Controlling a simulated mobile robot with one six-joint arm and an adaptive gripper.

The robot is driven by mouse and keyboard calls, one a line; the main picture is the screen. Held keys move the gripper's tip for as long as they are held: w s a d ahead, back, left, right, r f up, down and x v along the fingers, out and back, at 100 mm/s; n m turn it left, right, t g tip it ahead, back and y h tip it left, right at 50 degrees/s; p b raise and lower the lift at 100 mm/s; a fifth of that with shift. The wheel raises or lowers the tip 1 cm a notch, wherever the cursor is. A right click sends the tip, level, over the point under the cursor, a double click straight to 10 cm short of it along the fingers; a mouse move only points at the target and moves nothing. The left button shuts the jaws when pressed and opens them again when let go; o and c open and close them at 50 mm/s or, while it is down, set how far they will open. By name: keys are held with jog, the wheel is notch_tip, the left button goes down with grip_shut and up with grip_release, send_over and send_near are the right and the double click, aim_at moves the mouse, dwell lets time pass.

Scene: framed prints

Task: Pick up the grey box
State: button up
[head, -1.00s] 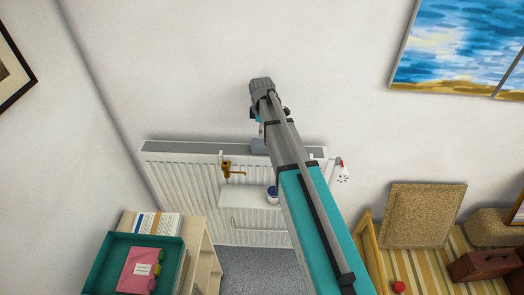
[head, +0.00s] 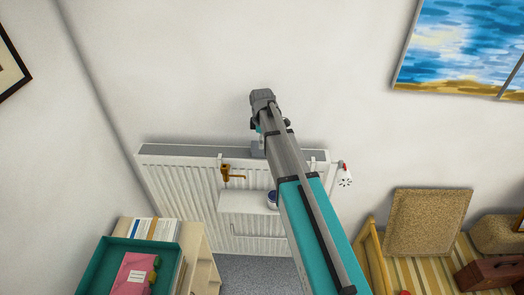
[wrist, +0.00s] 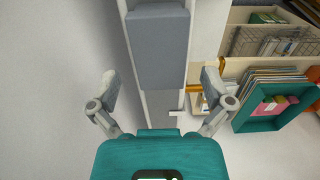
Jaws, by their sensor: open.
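The grey box (wrist: 159,48) rests on the narrow top of the white radiator (head: 175,172). In the wrist view it lies just beyond my open fingers, roughly centred between them. In the head view only a small part of the grey box (head: 256,149) shows, beside my arm, which hides the rest. My gripper (wrist: 158,84) is open and empty, with one finger on each side of the radiator's line. In the head view my fingers are hidden behind my arm.
The wall is close behind the radiator. A brass-coloured item (head: 228,173) and a white shelf (head: 240,203) hang on its front. A teal tray (head: 97,265) sits on the wooden unit at left. A cork-like board (head: 428,222) stands at right.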

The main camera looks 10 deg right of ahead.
aim_at(256, 152)
jog(key=shift+f, duration=0.15)
jog(key=shift+f+b, duration=2.5)
jog(key=shift+b, duration=0.1)
jog(key=c, duration=1.1)
jog(key=shift+r, duration=0.25)
